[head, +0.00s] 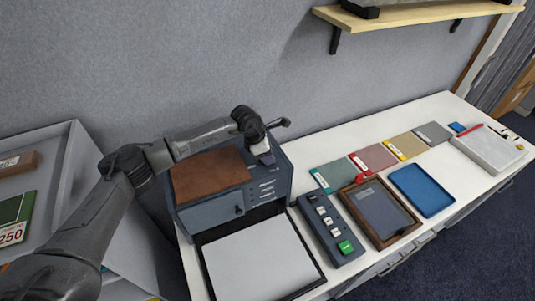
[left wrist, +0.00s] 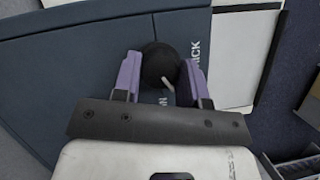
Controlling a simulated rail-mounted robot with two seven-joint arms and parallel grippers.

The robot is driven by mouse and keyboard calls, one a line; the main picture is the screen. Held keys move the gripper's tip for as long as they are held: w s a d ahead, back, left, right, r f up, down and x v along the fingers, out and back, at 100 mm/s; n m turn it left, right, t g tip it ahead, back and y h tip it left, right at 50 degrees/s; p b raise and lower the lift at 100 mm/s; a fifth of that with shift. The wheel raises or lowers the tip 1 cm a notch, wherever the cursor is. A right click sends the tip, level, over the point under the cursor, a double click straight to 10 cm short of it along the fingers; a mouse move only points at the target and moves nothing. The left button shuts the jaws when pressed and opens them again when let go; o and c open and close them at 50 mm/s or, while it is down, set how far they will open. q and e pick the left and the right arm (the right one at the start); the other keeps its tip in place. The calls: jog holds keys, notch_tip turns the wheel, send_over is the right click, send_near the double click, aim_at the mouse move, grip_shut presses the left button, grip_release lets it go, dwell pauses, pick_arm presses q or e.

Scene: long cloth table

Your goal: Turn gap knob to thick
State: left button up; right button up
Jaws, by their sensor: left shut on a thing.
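The gap knob (left wrist: 158,62) is round and black with a white pointer line, on the top panel of the blue-grey machine (head: 215,212). My left gripper (head: 266,157) is over the right part of the machine's top; its purple fingers (left wrist: 160,76) are shut on the knob from both sides in the left wrist view. The pointer is directed to the lower right of that picture, near partly hidden lettering; "ICK" reads beside the right finger. In the head view my gripper hides the knob. My right gripper is not in view.
A brown pad (head: 210,174) covers the machine's top left. A white sheet in a black tray (head: 318,283) lies in front. A button box (head: 331,228), wooden frame (head: 401,237) and blue tray (head: 422,191) stand to the right. A shelf (head: 420,14) hangs above.

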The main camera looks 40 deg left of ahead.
pick_arm(q)
jog(key=n, duration=0.2)
jog(key=shift+n+t+y, duration=0.3)
jog(key=shift+n+y, duration=0.1)
jog(key=n+y+b, duration=0.1)
jog(key=n, duration=0.1)
jog(key=shift+d+n, duration=0.1)
jog(key=shift+n, duration=0.3)
jog(key=n+y+b, duration=0.1)
jog(key=n, duration=0.2)
jog(key=shift+t, duration=0.3)
jog(key=shift+d+n+y+b, duration=0.1)
jog(key=shift+n+y+b, duration=0.85)
jog(key=shift+n, duration=0.85)
jog(key=o, duration=0.9)
